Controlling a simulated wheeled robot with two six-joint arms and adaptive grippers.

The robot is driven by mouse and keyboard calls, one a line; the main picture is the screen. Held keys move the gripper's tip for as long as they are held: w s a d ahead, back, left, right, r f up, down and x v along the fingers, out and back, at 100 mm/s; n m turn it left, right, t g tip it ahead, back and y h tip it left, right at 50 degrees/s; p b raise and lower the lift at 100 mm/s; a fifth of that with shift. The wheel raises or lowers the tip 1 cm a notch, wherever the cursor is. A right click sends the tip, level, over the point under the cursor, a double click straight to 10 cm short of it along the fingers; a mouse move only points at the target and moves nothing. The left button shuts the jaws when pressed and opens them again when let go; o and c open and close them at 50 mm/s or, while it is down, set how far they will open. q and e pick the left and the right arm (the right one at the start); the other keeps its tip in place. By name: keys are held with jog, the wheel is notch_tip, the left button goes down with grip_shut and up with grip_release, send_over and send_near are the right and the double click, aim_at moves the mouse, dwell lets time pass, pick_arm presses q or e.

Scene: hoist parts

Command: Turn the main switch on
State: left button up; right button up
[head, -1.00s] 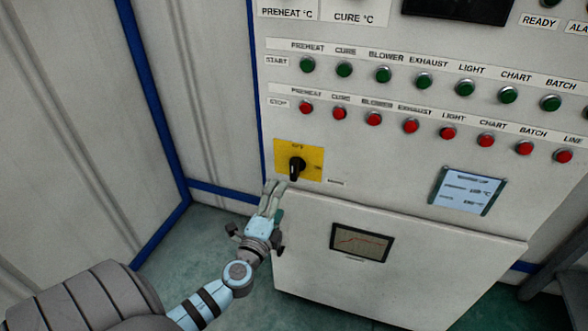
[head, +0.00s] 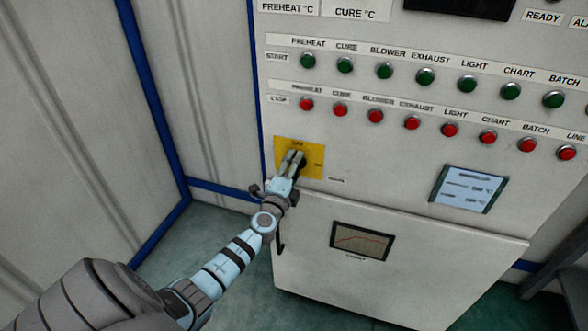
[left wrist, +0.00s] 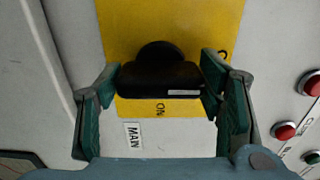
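The main switch is a black rotary knob on a yellow plate (head: 316,158) low on the white control panel. The knob (left wrist: 160,78) shows in the left wrist view with its bar lying across the picture, and the ON label (left wrist: 160,108) is beside the bar, not at its end. My left gripper (head: 292,156) is at the switch, covering most of the knob in the head view. Its fingers are apart, one at each end of the bar; whether they touch it is unclear. My right gripper is not in view.
Rows of green start buttons (head: 384,71) and red stop buttons (head: 375,116) are above the switch. A blue-framed wall corner is on the left.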

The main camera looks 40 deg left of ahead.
pick_arm(q)
jog(key=c, duration=0.5)
jog(key=shift+m, duration=0.3)
jog(key=m, duration=0.7)
jog(key=shift+m, duration=0.4)
jog(key=m, duration=0.4)
jog(key=shift+m, duration=0.3)
jog(key=m+p, duration=0.1)
jog(key=m, duration=0.3)
jog(key=shift+f+m, duration=0.1)
jog(key=shift+m, duration=0.3)
